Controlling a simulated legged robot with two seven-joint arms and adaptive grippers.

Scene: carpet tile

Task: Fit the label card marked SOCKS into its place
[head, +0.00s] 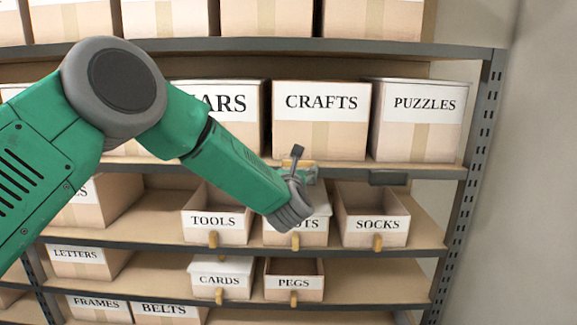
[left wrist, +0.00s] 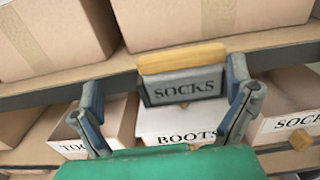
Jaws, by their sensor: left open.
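My left gripper (left wrist: 168,84) is open, with one finger on each side of the card. I cannot tell whether either finger touches it. In the head view the card's wooden bar (head: 299,165) shows just beyond my left gripper (head: 300,178); its lettering is hidden. An empty-looking dark holder (head: 388,178) is on the shelf edge above the SOCKS box (head: 375,226). My right gripper is out of view.
CRAFTS (head: 320,128) and PUZZLES (head: 417,125) boxes stand on the shelf above. The open TOOLS box (head: 213,222) is left of BOOTS. CARDS (head: 220,280) and PEGS (head: 294,282) are below. A perforated post (head: 478,150) bounds the rack at right.

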